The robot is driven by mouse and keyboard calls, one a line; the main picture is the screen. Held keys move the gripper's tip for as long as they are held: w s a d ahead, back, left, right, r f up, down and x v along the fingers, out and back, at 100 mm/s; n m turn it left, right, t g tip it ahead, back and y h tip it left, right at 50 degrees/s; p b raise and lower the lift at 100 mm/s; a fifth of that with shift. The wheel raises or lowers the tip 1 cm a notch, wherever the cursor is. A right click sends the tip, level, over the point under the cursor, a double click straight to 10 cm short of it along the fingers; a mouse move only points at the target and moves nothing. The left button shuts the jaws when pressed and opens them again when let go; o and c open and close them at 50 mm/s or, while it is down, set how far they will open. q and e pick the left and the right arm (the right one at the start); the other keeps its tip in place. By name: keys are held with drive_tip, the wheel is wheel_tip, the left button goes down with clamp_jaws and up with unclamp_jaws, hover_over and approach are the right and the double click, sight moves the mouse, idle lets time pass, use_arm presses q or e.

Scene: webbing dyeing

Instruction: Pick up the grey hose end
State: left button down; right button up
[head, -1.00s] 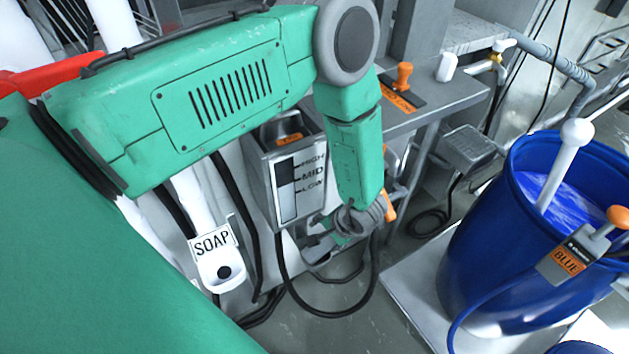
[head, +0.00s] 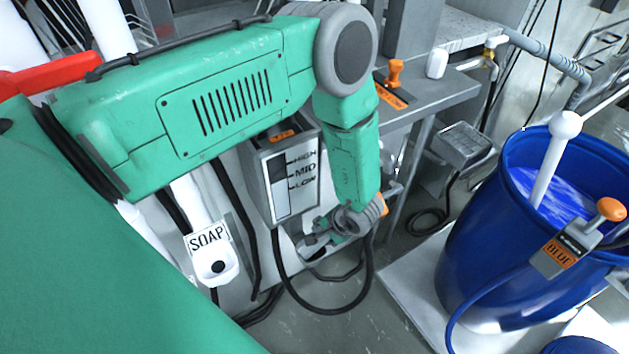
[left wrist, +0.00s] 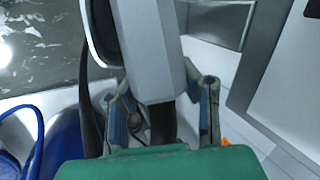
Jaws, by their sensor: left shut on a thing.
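My left gripper (head: 318,238) is low in front of the metal level box in the head view, its fingers reaching to the left. In the left wrist view its two fingers (left wrist: 163,112) are on either side of the grey hose end (left wrist: 150,50), shut on it. The hose end is a pale grey, flat-sided body with a dark hose (left wrist: 162,125) at its near end. In the head view the hose end is small and mostly hidden by the gripper. A black hose (head: 318,309) hangs in a loop below. My right gripper is in neither view.
The level box (head: 290,180) marked HIGH, MID, LOW is right behind the gripper. A white SOAP dispenser (head: 214,262) is to its left. A steel table (head: 440,92) stands behind. A blue barrel (head: 480,250) with blue liquid stands on the right. Open floor lies below.

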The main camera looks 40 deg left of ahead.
use_arm(q)
drive_tip(key=shift+s+d, duration=0.4)
drive_tip(key=shift+d, duration=0.05)
drive_tip(key=shift+d+r, duration=0.1)
drive_tip(key=shift+r, duration=0.2)
drive_tip(key=r, duration=0.2)
drive_tip(key=a+r, duration=0.1)
drive_tip(key=r, duration=0.4)
drive_tip(key=shift+w+a+r, duration=0.1)
drive_tip(key=shift+w+a, duration=0.1)
drive_tip(key=shift+w, duration=0.05)
wheel_tip(320, 180, up, 20)
drive_tip(key=f+p, duration=0.1)
drive_tip(key=p, duration=0.1)
drive_tip(key=s+d+f+b, duration=0.2)
drive_tip(key=f+b, duration=0.3)
drive_tip(key=f, duration=0.1)
drive_tip(key=s+d+f+n+b, duration=0.1)
drive_tip(key=s+d+f+b, duration=0.1)
drive_tip(key=f+b, duration=0.4)
drive_tip(key=shift+s+d+n+g+b, duration=0.3)
drive_tip(key=shift+s+g, duration=0.1)
drive_tip(key=shift+s, duration=0.25)
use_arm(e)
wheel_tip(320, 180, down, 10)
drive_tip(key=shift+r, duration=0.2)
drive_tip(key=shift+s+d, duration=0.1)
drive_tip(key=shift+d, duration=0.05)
